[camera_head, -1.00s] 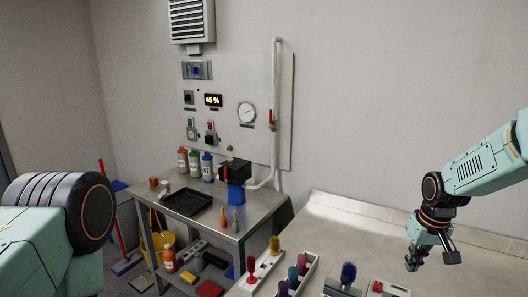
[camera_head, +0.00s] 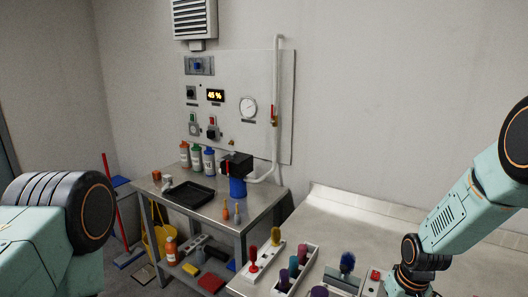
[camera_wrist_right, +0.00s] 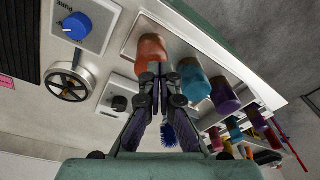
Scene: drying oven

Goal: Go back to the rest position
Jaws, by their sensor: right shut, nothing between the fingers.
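My right gripper (camera_wrist_right: 160,76) shows in the right wrist view with its two dark fingers together and nothing between them. In the head view my right arm (camera_head: 455,222) comes in from the right and bends down. Its wrist is at the bottom edge, just right of a small box with a red button (camera_head: 374,275), and the fingertips are out of frame. My left arm shows only as a large link and round joint (camera_head: 88,212) at the lower left; its gripper is outside the view.
A rack of coloured-handled tools (camera_head: 293,268) and a blue brush (camera_head: 347,262) stand near my right wrist. The bench (camera_head: 400,222) behind is clear. A metal cart (camera_head: 228,225) holds a black tray (camera_head: 188,194) and bottles. A control panel (camera_head: 262,75) hangs on the wall.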

